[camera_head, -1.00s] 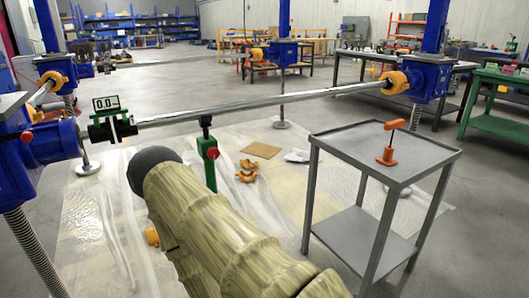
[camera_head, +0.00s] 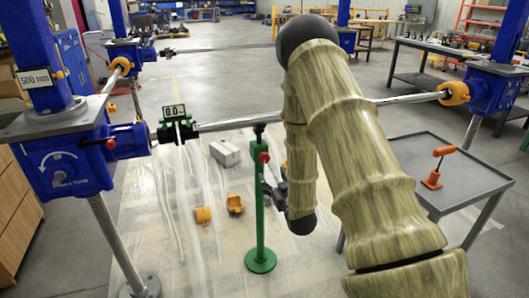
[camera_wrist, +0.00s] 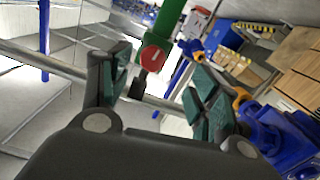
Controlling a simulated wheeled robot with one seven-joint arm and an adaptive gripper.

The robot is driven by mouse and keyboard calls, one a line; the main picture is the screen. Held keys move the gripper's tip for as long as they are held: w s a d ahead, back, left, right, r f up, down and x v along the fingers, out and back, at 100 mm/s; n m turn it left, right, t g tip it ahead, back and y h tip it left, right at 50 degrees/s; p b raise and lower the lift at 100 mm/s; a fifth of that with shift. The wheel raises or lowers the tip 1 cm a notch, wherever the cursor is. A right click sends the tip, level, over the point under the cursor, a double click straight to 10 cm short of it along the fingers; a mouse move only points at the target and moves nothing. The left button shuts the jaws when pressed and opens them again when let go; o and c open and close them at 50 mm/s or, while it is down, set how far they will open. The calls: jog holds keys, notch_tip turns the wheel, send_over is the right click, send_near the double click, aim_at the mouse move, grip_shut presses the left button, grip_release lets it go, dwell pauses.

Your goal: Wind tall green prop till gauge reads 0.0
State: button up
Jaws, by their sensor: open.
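The tall green prop (camera_head: 261,205) stands upright on a round green base, with a red knob (camera_head: 264,157) near its top. Its dark head reaches the long horizontal steel shaft. The gauge (camera_head: 174,111), a small green-framed display on the shaft's left end, appears to read 0.0. My gripper (camera_head: 274,192) is just right of the prop's post, below the knob, partly hidden by my arm. In the wrist view my gripper (camera_wrist: 158,88) is open, its green-padded fingers apart. The red knob (camera_wrist: 152,56) and prop (camera_wrist: 172,28) show between and beyond them. Contact cannot be told.
A blue screw jack (camera_head: 75,160) stands at left, another (camera_head: 492,85) at right. A grey cart (camera_head: 455,175) with an orange-handled tool (camera_head: 436,168) stands at right. Orange half-shells (camera_head: 204,215) and a white box (camera_head: 225,151) lie on the plastic-covered floor.

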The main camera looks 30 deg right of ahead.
aim_at(265, 159)
jog(key=x, duration=0.3)
jog(key=r+x, duration=0.1)
jog(key=x, duration=0.7)
jog(key=shift+w+d+r, duration=0.1)
jog(key=shift+d+r, duration=0.25)
jog(key=shift+r, duration=0.05)
jog(key=shift+c, duration=0.4)
jog(key=c, duration=0.9)
